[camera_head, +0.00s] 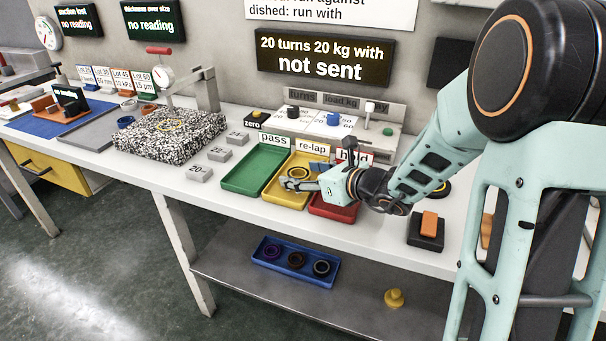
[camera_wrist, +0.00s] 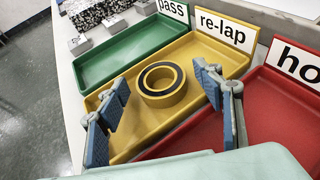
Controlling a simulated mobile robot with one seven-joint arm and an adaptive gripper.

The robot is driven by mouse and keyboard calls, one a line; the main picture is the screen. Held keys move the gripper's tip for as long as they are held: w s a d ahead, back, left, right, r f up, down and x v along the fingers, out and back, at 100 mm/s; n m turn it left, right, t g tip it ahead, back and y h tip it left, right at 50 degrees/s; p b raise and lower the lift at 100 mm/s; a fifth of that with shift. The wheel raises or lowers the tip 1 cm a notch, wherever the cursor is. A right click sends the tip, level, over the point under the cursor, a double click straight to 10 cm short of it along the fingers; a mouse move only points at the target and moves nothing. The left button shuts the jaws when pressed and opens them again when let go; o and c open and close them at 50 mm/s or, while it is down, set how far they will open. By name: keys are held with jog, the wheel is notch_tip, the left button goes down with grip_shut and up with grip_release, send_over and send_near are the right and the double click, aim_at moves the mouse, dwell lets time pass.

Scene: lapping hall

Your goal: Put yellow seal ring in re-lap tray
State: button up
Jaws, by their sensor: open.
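The yellow seal ring (camera_wrist: 162,84), with a dark band round its top, lies flat in the yellow re-lap tray (camera_wrist: 128,146). In the head view the ring (camera_head: 298,172) shows in the same tray (camera_head: 274,191), partly behind my gripper. My gripper (camera_head: 288,188) is open and empty over the tray's near part. In the wrist view the two blue-padded fingers of my gripper (camera_wrist: 165,104) stand apart, one on each side of the picture, with the ring beyond and between them. They look clear of the ring.
The green pass tray (camera_head: 245,181) is left of the re-lap tray; the red hold tray (camera_head: 333,210) is right, partly under my arm. A speckled granite block (camera_head: 170,137) and small grey weights (camera_head: 200,174) stand farther left. A blue tray (camera_head: 294,263) of rings sits on the lower shelf.

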jog(key=p+v, duration=0.2)
jog(key=v, duration=1)
jog(key=shift+r+p, duration=0.1)
jog(key=shift+p, duration=0.25)
